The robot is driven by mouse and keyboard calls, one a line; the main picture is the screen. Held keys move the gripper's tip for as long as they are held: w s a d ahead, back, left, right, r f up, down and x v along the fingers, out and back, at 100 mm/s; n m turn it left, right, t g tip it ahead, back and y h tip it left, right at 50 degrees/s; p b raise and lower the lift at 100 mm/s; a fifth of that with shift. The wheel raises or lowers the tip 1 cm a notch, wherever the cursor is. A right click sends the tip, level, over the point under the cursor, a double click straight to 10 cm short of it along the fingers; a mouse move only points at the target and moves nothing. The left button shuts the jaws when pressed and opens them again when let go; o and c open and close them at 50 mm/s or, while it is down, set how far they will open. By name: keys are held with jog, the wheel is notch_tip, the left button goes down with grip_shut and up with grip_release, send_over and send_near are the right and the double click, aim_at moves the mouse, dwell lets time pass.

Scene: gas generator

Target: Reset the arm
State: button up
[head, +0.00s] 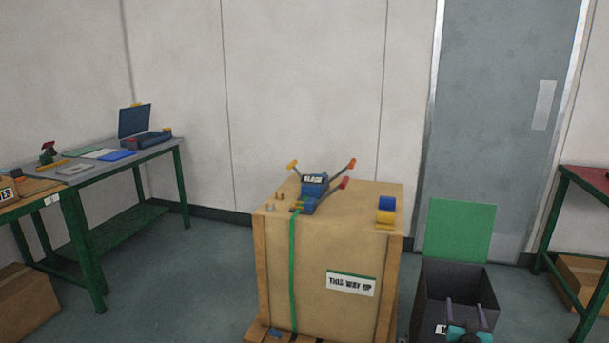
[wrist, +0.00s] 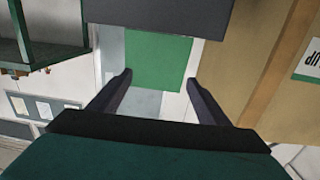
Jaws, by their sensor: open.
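My gripper (head: 466,313) shows at the bottom right of the head view, in front of the dark open bin (head: 430,290). In the wrist view my gripper (wrist: 160,80) has its two dark fingers spread apart with nothing between them. The bin's raised green lid (head: 459,229) shows behind the gripper, and the lid also shows between the fingers in the wrist view (wrist: 160,62). The wrist picture appears upside down.
A large crate (head: 310,250) on a pallet stands left of the bin. A blue tool (head: 313,192) with several levers and a green strap lie on it. A workbench (head: 135,150) is at left, a red-topped table (head: 590,180) at right. Floor shows between bench and crate.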

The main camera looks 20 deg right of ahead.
jog(key=w+a+f+n+y+p, duration=0.1)
jog(key=w+a+y+p, duration=0.1)
jog(key=w+a, duration=0.45)
jog(key=w+a+f+n+t+y+p, duration=0.1)
jog(key=w+a, duration=0.2)
jog(key=a, duration=0.6)
jog(key=w+a+f+n+y+p, duration=0.1)
jog(key=w+a+f+y+p, duration=0.1)
jog(key=w+a, duration=0.35)
jog(key=s+a+f+g+y+p, duration=0.1)
jog(key=a+f, duration=0.2)
jog(key=a, duration=0.5)
jog(key=s+a+f+n+g+y+p, duration=0.1)
jog(key=a+f+g+p, duration=0.15)
jog(key=a, duration=0.55)
jog(key=s+a+f+g+y+p, duration=0.1)
jog(key=a+f, duration=0.2)
jog(key=a, duration=0.5)
jog(key=s+a+f+n+g+y+p, duration=0.1)
jog(key=s+a+f+g, duration=0.3)
jog(key=s+a, duration=0.4)
jog(key=s+a+f+n+g+y+p, duration=0.1)
jog(key=s+a+f+g+p, duration=0.2)
jog(key=s+a, duration=0.5)
jog(key=s+a+r+n+g+y+b, duration=0.1)
jog(key=s+g, duration=0.7)
jog(key=s, duration=1.4)
jog(key=shift+s+a+n+g, duration=0.2)
jog(key=shift+a+n+g, duration=0.15)
jog(key=shift+a+n, duration=0.15)
